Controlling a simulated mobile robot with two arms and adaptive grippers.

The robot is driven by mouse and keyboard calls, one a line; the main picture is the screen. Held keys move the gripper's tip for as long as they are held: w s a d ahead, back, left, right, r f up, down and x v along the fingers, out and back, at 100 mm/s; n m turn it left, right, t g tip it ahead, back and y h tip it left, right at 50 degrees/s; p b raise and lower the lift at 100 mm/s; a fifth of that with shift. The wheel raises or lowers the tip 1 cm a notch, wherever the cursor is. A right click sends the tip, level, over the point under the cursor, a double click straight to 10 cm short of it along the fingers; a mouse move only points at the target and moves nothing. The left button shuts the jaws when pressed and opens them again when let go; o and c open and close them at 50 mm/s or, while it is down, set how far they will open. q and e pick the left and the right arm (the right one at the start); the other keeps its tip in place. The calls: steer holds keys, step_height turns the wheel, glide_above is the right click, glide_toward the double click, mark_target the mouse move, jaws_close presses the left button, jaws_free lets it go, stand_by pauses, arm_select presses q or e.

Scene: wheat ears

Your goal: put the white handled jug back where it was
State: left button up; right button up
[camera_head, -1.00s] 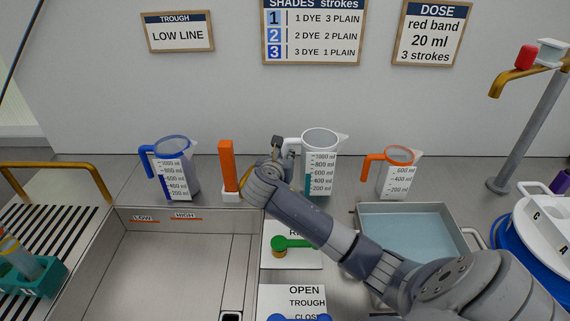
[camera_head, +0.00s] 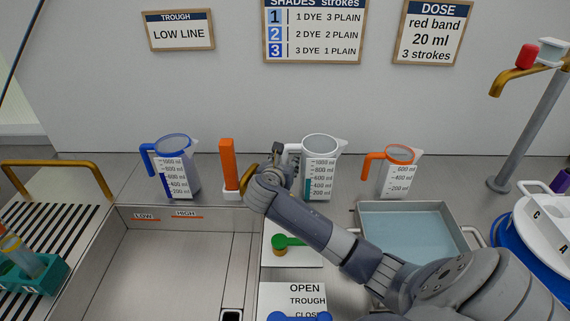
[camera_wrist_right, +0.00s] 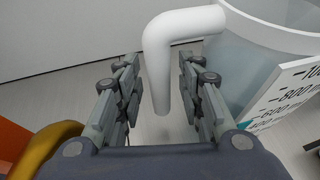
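The white handled jug (camera_head: 322,172) stands upright on the counter at the back, with a volume scale and a low teal level mark on its front. Its white handle faces left. My right gripper (camera_head: 277,150) is at this handle, coming in from the lower right. In the right wrist view the white handle (camera_wrist_right: 158,75) hangs between the two fingers of my right gripper (camera_wrist_right: 160,85), with gaps showing on both sides, so the fingers look open around it. The jug's body (camera_wrist_right: 270,60) is to the right there. My left gripper is not in view.
An orange upright handle (camera_head: 228,165) stands just left of my right gripper. A blue-handled jug (camera_head: 178,170) and an orange-handled jug (camera_head: 399,175) stand on either side. A metal trough (camera_head: 170,265) and a water basin (camera_head: 410,235) lie in front. A brass tap (camera_head: 515,80) rises at right.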

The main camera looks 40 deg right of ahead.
steer(key=shift+s+a+r+p, duration=0.2)
steer(key=shift+r+p, duration=0.1)
steer(key=shift+p, duration=0.1)
steer(key=p+v, duration=1.1)
steer(key=shift+a, duration=0.2)
steer(key=shift+s, duration=0.15)
